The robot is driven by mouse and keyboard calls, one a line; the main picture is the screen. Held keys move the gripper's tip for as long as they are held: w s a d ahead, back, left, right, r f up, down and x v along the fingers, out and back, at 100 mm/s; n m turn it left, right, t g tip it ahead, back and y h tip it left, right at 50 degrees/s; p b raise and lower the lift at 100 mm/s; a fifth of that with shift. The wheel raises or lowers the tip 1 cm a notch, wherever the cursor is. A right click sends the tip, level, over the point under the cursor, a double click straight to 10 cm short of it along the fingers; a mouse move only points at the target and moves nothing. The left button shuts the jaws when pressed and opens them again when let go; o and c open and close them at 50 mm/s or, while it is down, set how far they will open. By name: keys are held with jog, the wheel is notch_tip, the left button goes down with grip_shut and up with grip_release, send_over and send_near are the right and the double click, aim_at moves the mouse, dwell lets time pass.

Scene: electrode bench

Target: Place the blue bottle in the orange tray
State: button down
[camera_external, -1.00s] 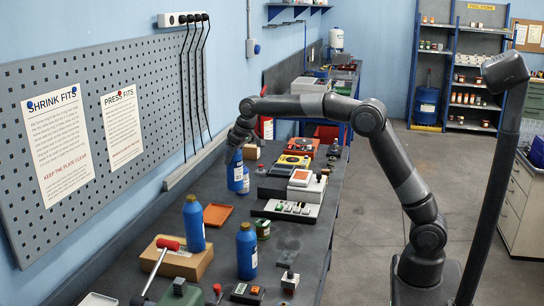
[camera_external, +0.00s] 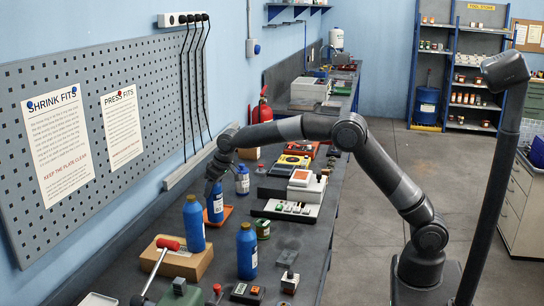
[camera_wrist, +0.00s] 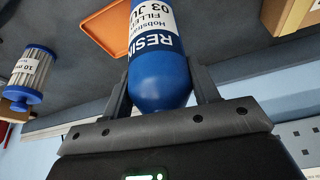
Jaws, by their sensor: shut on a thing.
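My gripper (camera_external: 214,180) is shut on a blue bottle (camera_external: 214,208) with a white label. The bottle hangs upright in front of the left part of the orange tray (camera_external: 229,211) in the external view; I cannot tell whether its base touches the tray. In the wrist view, the held bottle (camera_wrist: 160,72) sits between my two fingers (camera_wrist: 160,95), and the orange tray (camera_wrist: 104,30) shows left of it, partly cut off by the frame.
Another blue bottle (camera_external: 194,225) stands by the cardboard box (camera_external: 178,262), close to the held one. A further blue bottle (camera_external: 246,252) stands nearer the front.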

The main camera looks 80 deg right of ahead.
jog(key=shift+f, duration=0.5)
jog(key=c, duration=0.5)
grip_release()
